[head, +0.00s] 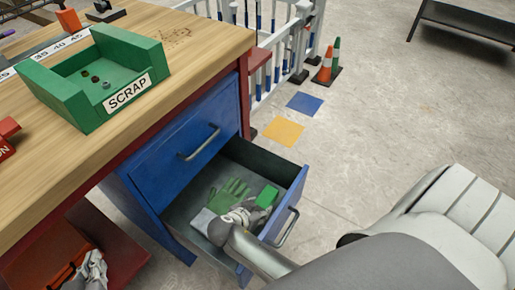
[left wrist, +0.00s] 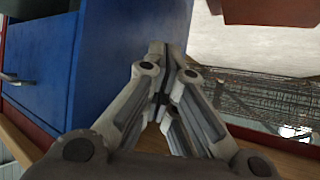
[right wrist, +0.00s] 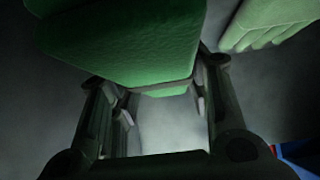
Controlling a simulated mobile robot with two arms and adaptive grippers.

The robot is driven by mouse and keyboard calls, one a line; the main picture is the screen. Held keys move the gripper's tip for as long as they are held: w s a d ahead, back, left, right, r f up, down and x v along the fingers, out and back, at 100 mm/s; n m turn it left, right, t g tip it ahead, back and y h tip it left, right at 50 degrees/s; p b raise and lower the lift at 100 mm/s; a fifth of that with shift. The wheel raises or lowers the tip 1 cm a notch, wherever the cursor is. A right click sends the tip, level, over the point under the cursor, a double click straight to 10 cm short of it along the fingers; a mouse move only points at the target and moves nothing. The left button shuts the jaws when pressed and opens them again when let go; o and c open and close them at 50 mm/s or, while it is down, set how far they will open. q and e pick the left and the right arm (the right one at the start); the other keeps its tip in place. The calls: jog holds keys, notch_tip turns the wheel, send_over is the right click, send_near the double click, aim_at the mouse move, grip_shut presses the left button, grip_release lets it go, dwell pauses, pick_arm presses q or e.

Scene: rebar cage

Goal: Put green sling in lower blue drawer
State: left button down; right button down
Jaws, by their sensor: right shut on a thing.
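The lower blue drawer (head: 295,188) is pulled open below a closed upper blue drawer (head: 190,140). My right gripper (head: 252,208) is down inside the open drawer. It is shut on the green sling (head: 267,196), a folded green bundle that also fills the upper middle of the right wrist view (right wrist: 125,45). Whether the sling touches the drawer floor I cannot tell. My left gripper (head: 92,268) is at the lower left, beside the bench and away from the drawer. Its fingers (left wrist: 160,55) are together and empty in the left wrist view.
A green glove (head: 228,189) lies in the drawer beside the sling. A green SCRAP tray (head: 85,85) stands on the wooden bench (head: 190,50).

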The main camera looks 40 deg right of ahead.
jog(key=c, duration=0.8)
grip_release()
jog(key=shift+o, duration=0.2)
jog(key=shift+r+p, duration=0.45)
jog(key=shift+r, duration=0.25)
jog(key=p+v, duration=0.2)
jog(key=v, duration=0.4)
jog(key=shift+a+r, duration=0.15)
jog(key=shift+a, duration=0.1)
jog(key=shift+s+a+r, duration=0.15)
jog(key=shift+a+r, duration=0.1)
pick_arm(q)
jog(key=s+a+f+g+y, duration=0.1)
jog(key=s+a+f+g, duration=0.1)
jog(key=s, duration=0.4)
jog(key=s+a+f+g+y, duration=0.1)
jog(key=s+a+f+g, duration=0.1)
jog(key=s+f+g, duration=0.2)
jog(key=s+g, duration=0.2)
jog(key=shift+s+a+f, duration=0.2)
jog(key=shift+s+f, duration=0.2)
jog(key=shift+w, duration=0.1)
pick_arm(e)
jog(key=shift+r, duration=0.1)
